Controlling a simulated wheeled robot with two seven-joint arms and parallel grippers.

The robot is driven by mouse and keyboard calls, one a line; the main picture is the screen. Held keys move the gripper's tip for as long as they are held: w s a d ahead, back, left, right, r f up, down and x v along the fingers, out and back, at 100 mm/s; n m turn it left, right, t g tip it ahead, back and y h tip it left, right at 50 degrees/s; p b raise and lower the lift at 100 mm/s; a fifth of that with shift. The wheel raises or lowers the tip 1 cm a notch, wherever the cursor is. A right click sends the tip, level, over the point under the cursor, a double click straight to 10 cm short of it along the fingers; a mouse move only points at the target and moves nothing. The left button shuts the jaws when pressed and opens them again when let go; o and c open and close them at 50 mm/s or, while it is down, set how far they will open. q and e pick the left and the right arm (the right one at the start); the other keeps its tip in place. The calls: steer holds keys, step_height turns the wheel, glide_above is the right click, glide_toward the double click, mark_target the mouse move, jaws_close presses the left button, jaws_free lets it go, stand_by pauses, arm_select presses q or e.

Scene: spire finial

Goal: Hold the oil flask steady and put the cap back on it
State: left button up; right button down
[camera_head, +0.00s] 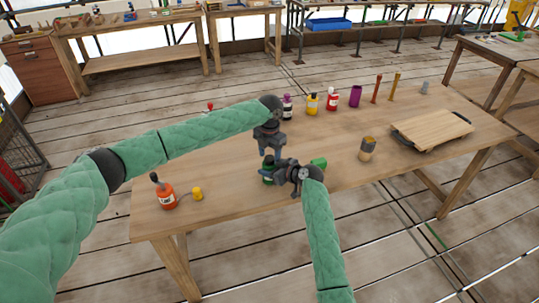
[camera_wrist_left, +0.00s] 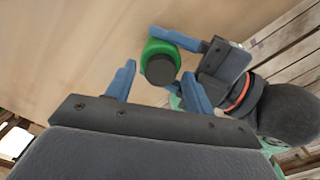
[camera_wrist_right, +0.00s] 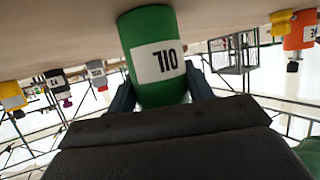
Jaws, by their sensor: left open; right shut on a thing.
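The green oil flask (camera_head: 267,175) stands upright on the table, its OIL label facing the right wrist camera (camera_wrist_right: 155,60). My right gripper (camera_head: 282,174) is shut on its side. A dark round piece, apparently the cap (camera_wrist_left: 160,70), covers the flask's top in the left wrist view; whether it is fully seated cannot be told. My left gripper (camera_head: 268,150) is directly above the flask, pointing down. Its two blue fingers (camera_wrist_left: 158,75) are apart, on either side of the dark piece, with visible gaps.
An orange bottle (camera_head: 166,195) and yellow cup (camera_head: 197,194) stand left. A small green object (camera_head: 319,162) shows behind my right gripper. A brown-grey cup (camera_head: 367,147) and a wooden board (camera_head: 432,128) are right. Several bottles, including a yellow one (camera_head: 312,104), line the back.

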arm_select(q)
steer(key=shift+r, duration=2)
steer(key=shift+f, duration=0.1)
steer(key=shift+c, duration=0.5)
